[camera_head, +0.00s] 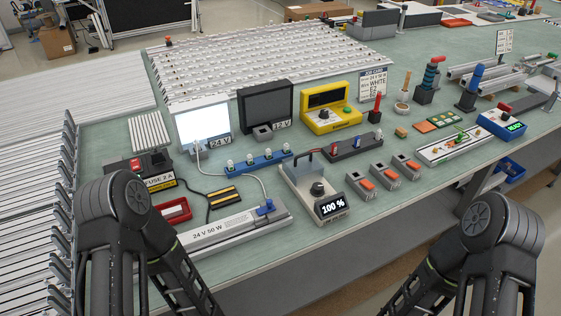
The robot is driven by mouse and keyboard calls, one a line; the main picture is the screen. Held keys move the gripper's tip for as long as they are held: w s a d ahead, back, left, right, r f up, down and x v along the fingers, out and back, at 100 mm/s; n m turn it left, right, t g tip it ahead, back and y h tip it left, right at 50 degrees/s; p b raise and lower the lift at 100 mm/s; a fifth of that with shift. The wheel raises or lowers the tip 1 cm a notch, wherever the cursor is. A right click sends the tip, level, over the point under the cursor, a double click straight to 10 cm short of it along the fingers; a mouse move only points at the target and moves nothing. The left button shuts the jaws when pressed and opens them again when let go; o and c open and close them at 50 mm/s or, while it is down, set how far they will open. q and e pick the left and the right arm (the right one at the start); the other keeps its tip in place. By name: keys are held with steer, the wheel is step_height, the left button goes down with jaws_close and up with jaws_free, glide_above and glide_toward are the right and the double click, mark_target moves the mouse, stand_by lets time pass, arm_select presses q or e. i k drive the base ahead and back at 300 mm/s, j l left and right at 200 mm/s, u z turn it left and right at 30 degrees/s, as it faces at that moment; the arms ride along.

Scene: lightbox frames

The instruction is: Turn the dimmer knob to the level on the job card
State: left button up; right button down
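Neither gripper is in the picture.
A lit white panel (202,125) marked 24 V stands behind left. A long 24 V 50 W unit (222,229) lies left of the dimmer, with a cable to the panel. Three small grey-orange parts, including one nearby (365,185), sit to its right.

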mark_target(317, 189)
steer(key=l, duration=1.7)
